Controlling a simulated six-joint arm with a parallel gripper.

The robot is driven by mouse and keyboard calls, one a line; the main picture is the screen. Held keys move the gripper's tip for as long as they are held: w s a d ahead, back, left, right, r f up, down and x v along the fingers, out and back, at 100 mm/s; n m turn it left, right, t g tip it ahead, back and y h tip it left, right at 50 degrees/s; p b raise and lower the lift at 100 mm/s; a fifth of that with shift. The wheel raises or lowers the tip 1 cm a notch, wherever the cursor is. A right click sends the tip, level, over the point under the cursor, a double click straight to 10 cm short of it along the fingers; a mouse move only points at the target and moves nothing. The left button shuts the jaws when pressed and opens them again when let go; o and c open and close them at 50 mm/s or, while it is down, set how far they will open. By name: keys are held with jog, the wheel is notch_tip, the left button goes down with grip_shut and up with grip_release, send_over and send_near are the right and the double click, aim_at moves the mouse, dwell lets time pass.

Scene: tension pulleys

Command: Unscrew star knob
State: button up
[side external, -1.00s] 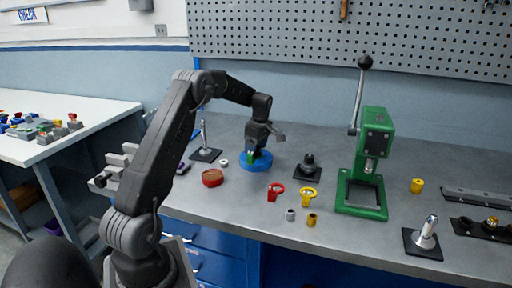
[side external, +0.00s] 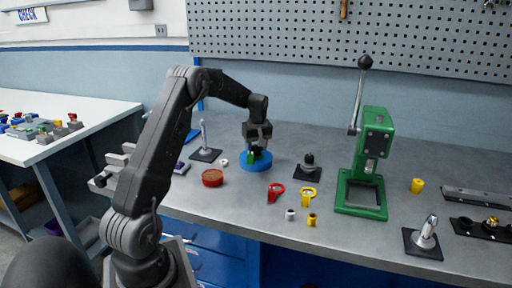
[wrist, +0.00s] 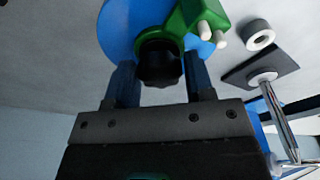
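The black star knob (wrist: 160,62) sits on a green part (wrist: 196,18), which rests on a round blue base (wrist: 122,22). In the side view the green part (side external: 253,156) and the blue base (side external: 258,162) stand on the grey bench, and the knob cannot be made out. My gripper (wrist: 161,78) has its two fingers on either side of the knob, with a visible gap on each side, so it is open. In the side view my gripper (side external: 256,146) points down just over the blue base.
A red round dish (side external: 212,178), a small white ring (side external: 224,162) and a silver post on a black plate (side external: 205,154) stand to the left. A black fixture (side external: 307,168) and a green press (side external: 363,165) stand to the right. Red (side external: 275,192) and yellow (side external: 309,196) pulley parts lie in front.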

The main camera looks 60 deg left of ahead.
jog(key=c, duration=0.7)
jog(key=shift+c, duration=0.3)
jog(key=n, duration=0.5)
jog(key=shift+g, duration=0.4)
jog(key=n, duration=0.4)
jog(key=shift+h, duration=0.3)
jog(key=n, duration=0.4)
jog(key=shift+w+g, duration=0.1)
jog(key=shift+g, duration=0.3)
jog(key=n, duration=0.4)
jog(key=shift+r+h, duration=0.1)
jog(key=shift+h, duration=0.3)
jog(key=o, duration=1.2)
jog(key=shift+c, duration=0.2)
